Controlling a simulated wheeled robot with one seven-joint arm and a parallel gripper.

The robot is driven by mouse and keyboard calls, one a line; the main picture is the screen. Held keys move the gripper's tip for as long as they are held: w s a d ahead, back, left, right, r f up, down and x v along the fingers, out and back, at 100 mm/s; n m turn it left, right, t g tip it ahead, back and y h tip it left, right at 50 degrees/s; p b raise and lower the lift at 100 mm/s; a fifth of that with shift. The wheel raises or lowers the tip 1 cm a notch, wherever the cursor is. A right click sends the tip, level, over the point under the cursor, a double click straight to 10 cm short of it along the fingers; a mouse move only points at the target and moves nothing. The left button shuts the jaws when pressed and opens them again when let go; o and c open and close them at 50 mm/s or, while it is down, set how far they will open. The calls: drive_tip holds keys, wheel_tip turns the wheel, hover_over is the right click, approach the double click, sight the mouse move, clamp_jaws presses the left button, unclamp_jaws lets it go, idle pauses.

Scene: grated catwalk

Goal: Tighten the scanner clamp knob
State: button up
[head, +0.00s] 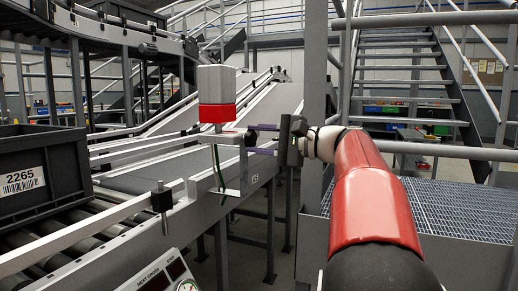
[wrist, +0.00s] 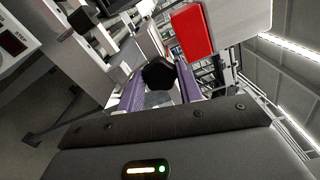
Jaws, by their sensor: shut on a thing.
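The scanner (head: 217,88), a grey box with a red lower band, stands on a bracket (head: 231,190) at the conveyor's side rail. It also shows in the wrist view (wrist: 192,31) at the upper right. The black clamp knob (wrist: 158,73) sits between the two purple fingers of my gripper (wrist: 158,88). In the head view the small dark knob (head: 250,138) is at the right of the scanner's foot, with my gripper (head: 255,140) reaching it from the right. My gripper is shut on the knob. The fingers partly hide the knob's sides.
A dark grey crate (head: 42,175) labelled 2265 sits on the rollers at left. A black-topped post (head: 162,200) rises from the rail. A grey upright (head: 315,100) stands behind my gripper; stairs (head: 405,75) are at right.

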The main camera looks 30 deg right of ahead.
drive_tip(key=n+b, duration=0.1)
drive_tip(key=n, duration=0.1)
drive_tip(key=n+b, duration=0.1)
drive_tip(key=n, duration=0.1)
drive_tip(key=shift+f+n+b, duration=0.3)
drive_tip(key=shift+f+b, duration=0.05)
drive_tip(key=shift+b, duration=0.05)
drive_tip(key=shift+n+b, duration=1.05)
drive_tip(key=shift+n, duration=0.95)
drive_tip(key=shift+r, duration=0.1)
drive_tip(key=o, duration=1)
drive_tip(key=shift+r, duration=0.1)
drive_tip(key=v, duration=0.7)
drive_tip(key=shift+s+d+p, duration=0.25)
drive_tip(key=shift+s+p, duration=0.05)
drive_tip(key=shift+s, duration=0.05)
